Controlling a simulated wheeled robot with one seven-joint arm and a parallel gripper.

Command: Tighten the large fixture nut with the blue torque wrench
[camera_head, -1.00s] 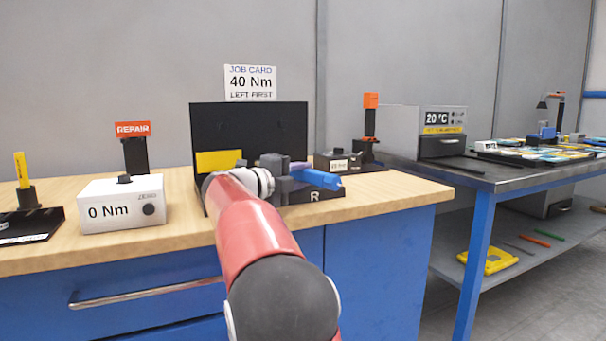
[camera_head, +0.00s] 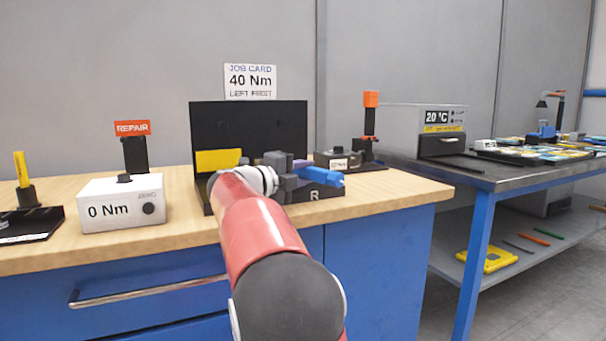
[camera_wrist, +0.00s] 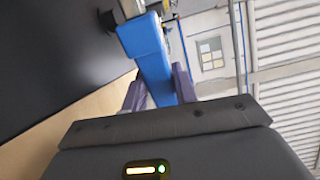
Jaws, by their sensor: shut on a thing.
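The blue torque wrench (camera_head: 322,177) is in my gripper (camera_head: 300,172), in front of the black fixture board (camera_head: 250,132) and its base marked R. In the wrist view the wrench's blue handle (camera_wrist: 153,66) runs up from between my two purple fingers (camera_wrist: 160,90), which are shut on it. A grey metal part of the wrench shows at the top of that view, beside a dark panel. The large fixture nut cannot be made out; my arm and gripper cover part of the fixture.
A white 0 Nm box (camera_head: 122,203), a red REPAIR sign (camera_head: 132,128) and a yellow-handled tool (camera_head: 24,170) stand on the left of the wooden bench. An orange-topped post (camera_head: 370,125) stands right of the fixture. A JOB CARD (camera_head: 250,81) reads 40 Nm, LEFT FIRST.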

